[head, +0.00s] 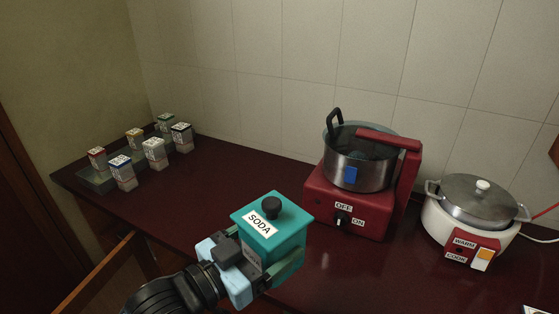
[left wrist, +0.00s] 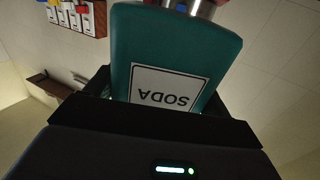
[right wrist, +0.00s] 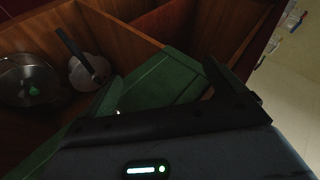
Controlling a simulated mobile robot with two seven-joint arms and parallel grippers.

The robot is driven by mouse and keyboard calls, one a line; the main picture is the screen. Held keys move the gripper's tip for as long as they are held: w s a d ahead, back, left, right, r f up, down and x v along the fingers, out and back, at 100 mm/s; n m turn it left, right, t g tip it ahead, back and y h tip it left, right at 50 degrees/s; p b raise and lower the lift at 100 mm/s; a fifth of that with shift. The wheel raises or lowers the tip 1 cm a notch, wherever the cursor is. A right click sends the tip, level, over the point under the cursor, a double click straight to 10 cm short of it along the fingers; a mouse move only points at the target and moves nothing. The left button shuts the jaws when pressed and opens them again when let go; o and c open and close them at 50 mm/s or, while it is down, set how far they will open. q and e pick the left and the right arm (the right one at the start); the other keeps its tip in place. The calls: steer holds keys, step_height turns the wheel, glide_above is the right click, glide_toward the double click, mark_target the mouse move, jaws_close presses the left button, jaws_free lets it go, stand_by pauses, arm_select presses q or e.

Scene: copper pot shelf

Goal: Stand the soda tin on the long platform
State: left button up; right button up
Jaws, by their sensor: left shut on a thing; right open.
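The soda tin (head: 284,238) is a teal box with a dark knob and a white SODA label. My left gripper (head: 268,262) is shut on it and holds it near the front of the dark red counter, tilted in the head view. The tin (left wrist: 205,45) also fills the middle of the left wrist view, between the fingers. A low grey-green base (head: 93,183) under several small jars at the far left may be the long platform; I cannot tell for sure. My right gripper (right wrist: 163,78) is open and empty, near a green panel (right wrist: 160,85) and open wooden compartments.
Several labelled jars (head: 153,150) stand at the counter's left end. A red cooker (head: 325,205) with a steel pot (head: 362,172) stands right of the tin. A white cooker (head: 470,225) is farther right. The counter (head: 215,180) between jars and red cooker is clear.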

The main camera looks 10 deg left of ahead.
steer(key=w+a+r+m+g+y, duration=0.2)
steer(key=w+a+r+g, duration=0.15)
steer(key=r, duration=0.25)
steer(key=w+a+r+m+g+y, duration=0.1)
steer(key=w+a+r+m+g, duration=0.1)
steer(key=w+a+r, duration=0.3)
steer(key=w+d+r+n+h, duration=0.15)
steer(key=w+r, duration=0.45)
steer(key=r, duration=0.7)
steer(key=w+d+r+n+h, duration=0.1)
steer(key=w+d+r, duration=0.3)
steer(key=r, duration=0.9)
steer(key=s+a+r+n+t, duration=0.15)
steer(key=r+n, duration=0.35)
steer(key=r, duration=0.7)
steer(key=a+r+n+t, duration=0.25)
steer(key=r+n, duration=0.25)
steer(key=r, duration=0.6)
steer(key=n+g+h, duration=0.5)
steer(key=h, duration=0.1)
glide_above(272, 219)
steer(key=d, duration=0.1)
step_height(272, 219, down, 10)
steer(key=f, duration=0.8)
steer(key=w+a+f, duration=0.1)
steer(key=f, duration=0.3)
steer(key=shift+f, duration=0.2)
